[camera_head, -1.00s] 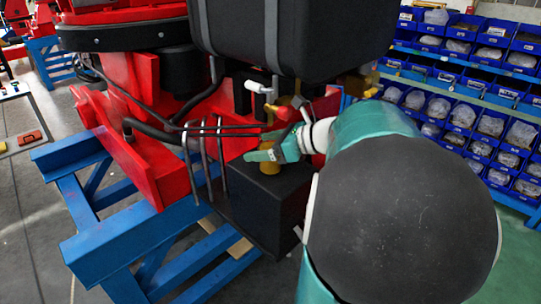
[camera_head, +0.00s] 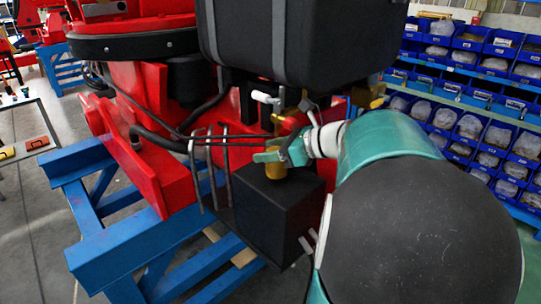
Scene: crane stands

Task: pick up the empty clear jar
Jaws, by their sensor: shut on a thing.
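My gripper (camera_head: 277,155), with teal fingers, reaches in from the right over a black box (camera_head: 280,200) on the red crane machine. Its fingers are shut at the upper part of a small amber-gold cylinder (camera_head: 276,171). The cylinder stands upright on or just above the box top; I cannot tell if its base touches. No plainly clear jar shows, and I cannot tell whether this cylinder is the jar. My arm hides what lies behind the gripper.
A large black case (camera_head: 300,40) hangs just above the gripper. Black hoses and thin bars (camera_head: 210,160) stand close on the left. Brass fittings (camera_head: 305,102) and a white handle (camera_head: 264,97) are behind. A blue stand (camera_head: 130,235) is below; shelves of blue bins (camera_head: 470,120) stand right.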

